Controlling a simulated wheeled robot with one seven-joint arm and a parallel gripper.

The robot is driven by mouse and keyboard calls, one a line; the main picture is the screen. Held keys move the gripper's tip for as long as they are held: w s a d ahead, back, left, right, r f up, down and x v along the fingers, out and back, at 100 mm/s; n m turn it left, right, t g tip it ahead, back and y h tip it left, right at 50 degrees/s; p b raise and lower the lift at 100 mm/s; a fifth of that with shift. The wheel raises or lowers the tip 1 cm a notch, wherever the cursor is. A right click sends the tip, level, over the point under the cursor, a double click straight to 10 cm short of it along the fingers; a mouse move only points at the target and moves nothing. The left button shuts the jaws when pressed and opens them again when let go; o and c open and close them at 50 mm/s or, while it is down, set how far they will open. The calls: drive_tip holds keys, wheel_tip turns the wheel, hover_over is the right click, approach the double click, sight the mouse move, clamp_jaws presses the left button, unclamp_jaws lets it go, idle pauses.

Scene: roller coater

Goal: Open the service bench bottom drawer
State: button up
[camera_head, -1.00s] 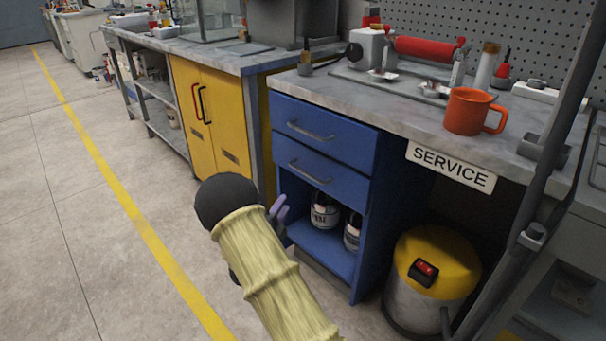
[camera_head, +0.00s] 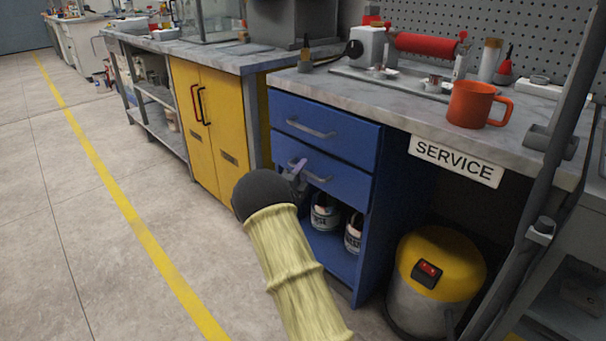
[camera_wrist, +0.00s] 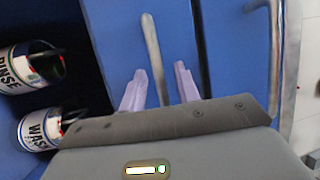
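The service bench bottom drawer (camera_head: 325,182) is the lower of two blue drawers, and its front looks shut, level with the upper one. Its grey bar handle (camera_head: 313,172) is partly covered by my fingers in the head view. My gripper (camera_head: 298,176) is at the left part of this handle. In the wrist view my gripper (camera_wrist: 160,75) is open, with pale purple fingers on either side of the bottom drawer's handle (camera_wrist: 152,45). The handle lies between them in the picture; contact cannot be told.
The top drawer (camera_head: 325,130) with its handle (camera_head: 310,128) is just above. An open shelf below holds labelled cans (camera_head: 324,212). Yellow cabinet doors (camera_head: 210,125) are to the left. The floor in front is clear.

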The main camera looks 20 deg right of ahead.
clamp_jaws()
